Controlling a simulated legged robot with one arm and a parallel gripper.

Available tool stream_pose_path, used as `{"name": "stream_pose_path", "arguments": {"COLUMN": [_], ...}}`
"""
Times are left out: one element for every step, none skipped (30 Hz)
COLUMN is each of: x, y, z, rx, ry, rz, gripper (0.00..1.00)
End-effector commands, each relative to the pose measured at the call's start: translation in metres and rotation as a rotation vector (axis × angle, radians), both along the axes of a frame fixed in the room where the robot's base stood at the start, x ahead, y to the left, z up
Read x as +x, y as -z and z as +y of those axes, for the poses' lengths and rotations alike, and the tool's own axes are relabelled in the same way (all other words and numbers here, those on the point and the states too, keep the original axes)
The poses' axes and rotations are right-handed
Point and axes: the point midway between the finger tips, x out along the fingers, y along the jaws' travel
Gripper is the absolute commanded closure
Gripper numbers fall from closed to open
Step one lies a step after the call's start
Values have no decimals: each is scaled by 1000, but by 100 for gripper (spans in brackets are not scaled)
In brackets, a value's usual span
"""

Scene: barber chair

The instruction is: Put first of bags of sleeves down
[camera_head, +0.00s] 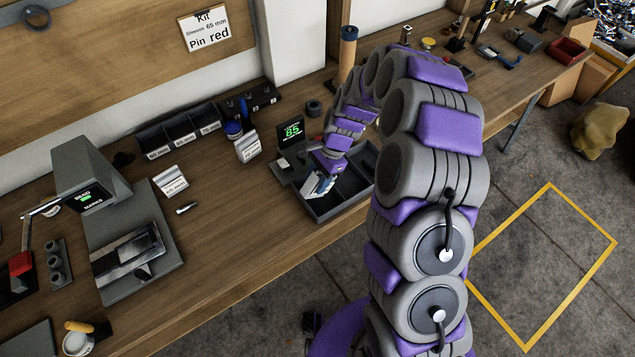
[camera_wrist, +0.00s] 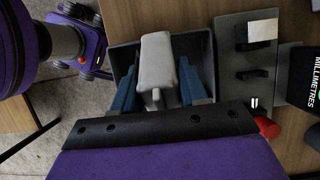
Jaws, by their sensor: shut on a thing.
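My gripper (camera_head: 323,183) is at the near left part of a dark divided tray (camera_head: 350,208) at the bench's front edge. In the wrist view my gripper (camera_wrist: 157,82) has its blue fingers on both sides of a pale, white-grey bag (camera_wrist: 157,50) and is shut on it. The bag is over or inside the dark tray (camera_wrist: 207,45); I cannot tell whether it touches the bottom. In the head view the bag is small and partly hidden by the fingers. No other bag is clear in the tray.
A display reading 85 (camera_head: 291,130) stands behind the tray. Labelled black bins (camera_head: 180,133) and a card (camera_head: 171,181) are to the left. A grey device (camera_head: 88,180) stands further left. A sign (camera_head: 205,25) reads sleeves 65 mm, pin red. A yellow rectangle (camera_head: 570,295) marks the floor.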

Motion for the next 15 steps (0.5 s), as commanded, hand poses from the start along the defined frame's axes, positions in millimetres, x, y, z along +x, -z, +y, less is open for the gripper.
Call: {"name": "stream_pose_path", "arguments": {"x": [-1,-1,0,0,0,0,0,0,0,0,0,0,0,0,0], "y": [10,14,17,18,18,17,16,16,16,16,16,17,17,17,17], "z": [0,0,0,0,0,0,0,0,0,0,0,0,0,0,0], "rx": [0,0,-1,0,-1,-1,-1,-1,-1,-1,-1,-1,-1,-1,-1], "ry": [-1,-1,-1,-1,-1,-1,-1,-1,-1,-1,-1,-1,-1,-1,0], "rz": [2,2,2,0,0,-1,-1,-1,-1,-1,-1,-1,0,-1,-1], "gripper": [98,98,98,98,98,98,98,98,98,98,98,57,54,51,47]}}
